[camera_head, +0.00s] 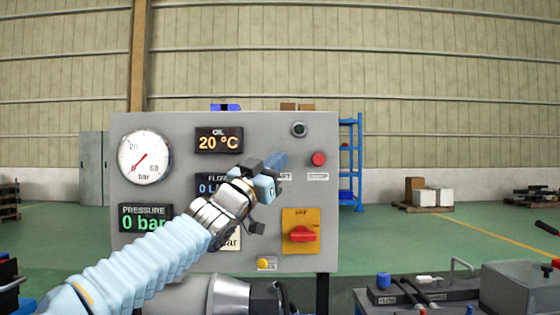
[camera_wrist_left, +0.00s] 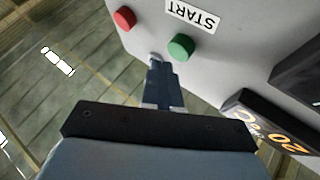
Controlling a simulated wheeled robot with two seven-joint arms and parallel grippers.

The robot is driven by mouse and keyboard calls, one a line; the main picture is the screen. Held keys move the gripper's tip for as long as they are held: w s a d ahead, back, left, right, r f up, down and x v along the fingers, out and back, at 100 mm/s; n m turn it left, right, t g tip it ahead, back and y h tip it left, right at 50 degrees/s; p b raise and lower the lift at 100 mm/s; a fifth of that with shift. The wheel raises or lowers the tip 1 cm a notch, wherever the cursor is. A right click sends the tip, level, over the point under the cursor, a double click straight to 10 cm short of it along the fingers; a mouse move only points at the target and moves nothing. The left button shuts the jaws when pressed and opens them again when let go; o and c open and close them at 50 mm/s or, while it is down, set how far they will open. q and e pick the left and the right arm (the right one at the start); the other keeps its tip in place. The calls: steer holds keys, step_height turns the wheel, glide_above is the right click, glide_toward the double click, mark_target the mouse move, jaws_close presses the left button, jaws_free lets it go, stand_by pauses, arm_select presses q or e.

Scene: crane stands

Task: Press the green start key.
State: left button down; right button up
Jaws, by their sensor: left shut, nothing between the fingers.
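The grey control panel (camera_head: 260,125) stands in front of me. The green start key (camera_wrist_left: 181,47) shows in the left wrist view, beside its START label (camera_wrist_left: 192,17). In the head view the key is hidden behind my left gripper (camera_head: 277,162), which also covers part of the label. The left gripper is shut and empty, its blue fingertips pointing at the panel. In the left wrist view the fingertips (camera_wrist_left: 157,62) appear just to the left of the green key; I cannot tell the remaining gap. My right gripper is not in view.
A red stop button (camera_head: 318,159) sits right of the fingertips. A dark green lamp (camera_head: 299,130) is above. An orange plate with a red rotary switch (camera_head: 302,234) and a yellow button (camera_head: 263,263) are lower down. A blue rack (camera_head: 357,160) stands behind.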

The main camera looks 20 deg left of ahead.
arm_select(q)
steer(key=shift+w, duration=0.1)
steer(key=shift+w+a, duration=0.1)
steer(key=shift+w, duration=0.2)
steer(key=shift+w+a, duration=0.15)
steer(key=shift+w, duration=0.35)
stand_by(0.8)
steer(key=shift+s, duration=0.1)
steer(key=shift+s+d+b, duration=0.25)
steer(key=shift+s+b, duration=0.3)
steer(key=shift+s, duration=0.2)
steer(key=shift+s, duration=0.1)
